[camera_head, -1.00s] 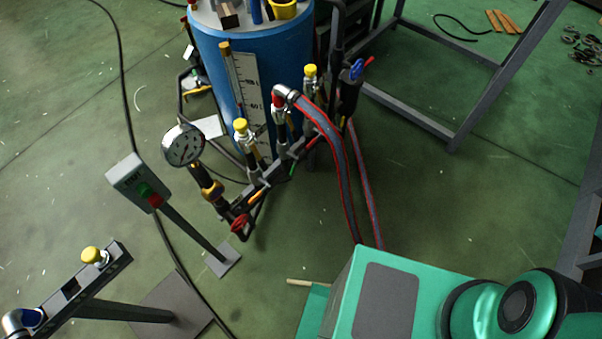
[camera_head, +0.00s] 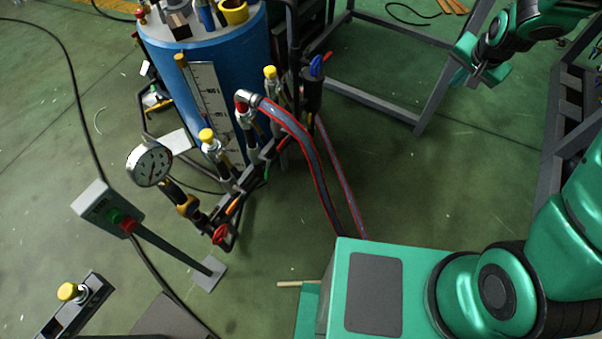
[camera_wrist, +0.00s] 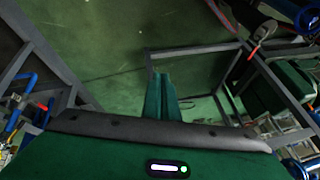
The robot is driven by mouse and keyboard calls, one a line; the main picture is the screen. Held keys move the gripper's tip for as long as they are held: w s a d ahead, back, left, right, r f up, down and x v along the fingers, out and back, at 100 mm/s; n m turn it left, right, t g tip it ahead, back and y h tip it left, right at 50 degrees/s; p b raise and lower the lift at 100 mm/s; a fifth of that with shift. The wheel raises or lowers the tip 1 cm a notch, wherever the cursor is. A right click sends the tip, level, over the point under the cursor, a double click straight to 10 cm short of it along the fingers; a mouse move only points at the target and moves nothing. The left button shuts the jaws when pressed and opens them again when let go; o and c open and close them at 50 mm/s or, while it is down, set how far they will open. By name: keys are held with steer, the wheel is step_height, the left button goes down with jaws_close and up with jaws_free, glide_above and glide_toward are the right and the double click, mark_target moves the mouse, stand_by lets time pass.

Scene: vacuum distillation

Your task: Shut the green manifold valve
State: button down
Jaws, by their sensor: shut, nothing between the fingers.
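The manifold (camera_head: 240,190) is a dark slanted bar on the floor stand in front of the blue drum, in the head view. A small green handle (camera_head: 266,173), the likely green valve, shows on its far half, small and partly hidden by the fittings and hose; I cannot tell how it is turned. An orange handle (camera_head: 233,205) sits nearer along the bar. My gripper (camera_head: 474,80) is at the upper right, well apart from the manifold. In the wrist view its fingers (camera_wrist: 162,88) are together and empty. I cannot identify the green valve in the wrist view.
A pressure gauge (camera_head: 150,164) and red handwheel (camera_head: 221,234) are at the manifold's near end. A red-edged grey hose (camera_head: 310,155) arches off its right side. The blue drum (camera_head: 215,75) stands behind. A switch box (camera_head: 108,208) stands left. Floor between manifold and frame is open.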

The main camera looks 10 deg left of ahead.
mark_target(267, 169)
steer(key=w+a+f+t+y, duration=0.2)
steer(key=w+a+f, duration=0.3)
steer(key=a+f, duration=0.4)
steer(key=w+a+f+t+y, duration=0.1)
steer(key=w+a+f, duration=0.45)
steer(key=a, duration=0.55)
steer(key=s+a+f+m+t+y, duration=0.1)
steer(key=s+a+f+y, duration=0.3)
steer(key=a+f, duration=0.6)
steer(key=s+a+f+m+t+y, duration=0.1)
steer(key=s+a+f+y, duration=0.1)
steer(key=s+a+f, duration=0.65)
steer(key=s+a+f+m+y, duration=0.3)
steer(key=s+f+y, duration=0.1)
steer(key=s+f, duration=0.85)
steer(key=w+a, duration=0.2)
steer(key=a, duration=0.7)
steer(key=shift+w+r, duration=0.25)
steer(key=shift+r, duration=0.1)
